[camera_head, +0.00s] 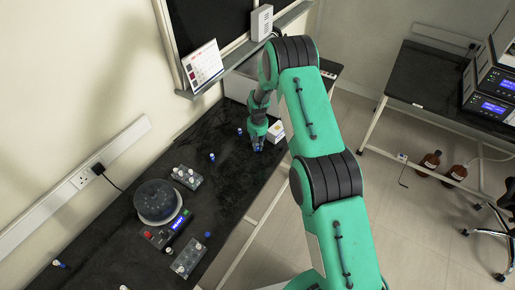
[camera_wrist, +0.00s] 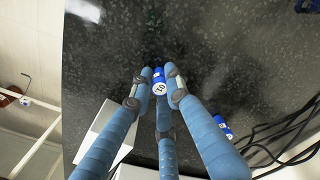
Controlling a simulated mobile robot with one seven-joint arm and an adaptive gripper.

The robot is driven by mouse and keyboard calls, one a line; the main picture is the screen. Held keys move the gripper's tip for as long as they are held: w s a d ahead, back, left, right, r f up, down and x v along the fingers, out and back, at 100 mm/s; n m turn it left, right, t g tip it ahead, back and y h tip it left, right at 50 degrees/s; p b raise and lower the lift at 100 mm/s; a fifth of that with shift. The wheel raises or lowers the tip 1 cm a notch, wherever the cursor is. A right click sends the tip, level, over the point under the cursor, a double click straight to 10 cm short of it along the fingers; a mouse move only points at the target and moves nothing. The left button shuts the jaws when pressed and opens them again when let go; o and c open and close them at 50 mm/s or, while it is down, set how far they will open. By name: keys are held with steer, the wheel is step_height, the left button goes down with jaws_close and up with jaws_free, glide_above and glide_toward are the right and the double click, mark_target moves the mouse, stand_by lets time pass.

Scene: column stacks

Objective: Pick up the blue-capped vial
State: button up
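A blue-capped vial (camera_wrist: 159,77) with a white face marked with a dark letter is between the fingertips of my gripper (camera_wrist: 158,84) in the wrist view. The fingers close in on it from both sides, and a third finger lies below it in the picture. They appear to touch it. In the head view my gripper (camera_head: 257,143) is low over the far part of the black bench, and a bit of blue shows at its tips. A second blue-capped vial (camera_wrist: 222,125) is to the right of the fingers in the wrist view. Another blue-capped vial (camera_head: 212,157) stands alone on the bench.
A white box (camera_head: 276,131) is close beside my gripper. Vial racks (camera_head: 187,177) and a round dark-topped device (camera_head: 156,201) are on the nearer bench. Cables (camera_wrist: 285,140) lie at the right of the wrist view.

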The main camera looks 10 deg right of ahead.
mark_target(258, 144)
steer(key=shift+r, duration=0.15)
stand_by(0.3)
steer(key=shift+r, duration=1.6)
steer(key=s, duration=0.5)
steer(key=s+r, duration=0.1)
steer(key=s, duration=1)
steer(key=shift+r+b, duration=0.25)
steer(key=shift+b, duration=0.05)
steer(key=shift+w, duration=0.1)
steer(key=shift+w+d+r+m, duration=0.35)
steer(key=shift+d+r+m, duration=0.1)
steer(key=shift+m, duration=0.35)
steer(key=shift+w+d+r+m+p, duration=0.45)
steer(key=shift+w+d+r+m, duration=0.75)
steer(key=shift+m, duration=1.25)
steer(key=shift+w+d+r+m+p, duration=0.4)
steer(key=shift+w+d+r+m, duration=0.4)
steer(key=shift+d+m, duration=1.25)
steer(key=shift+w+d+r+m+p, duration=0.45)
steer(key=shift+w+d+r+m, duration=0.6)
steer(key=shift+m, duration=1.85)
steer(key=shift+a+r, duration=0.15)
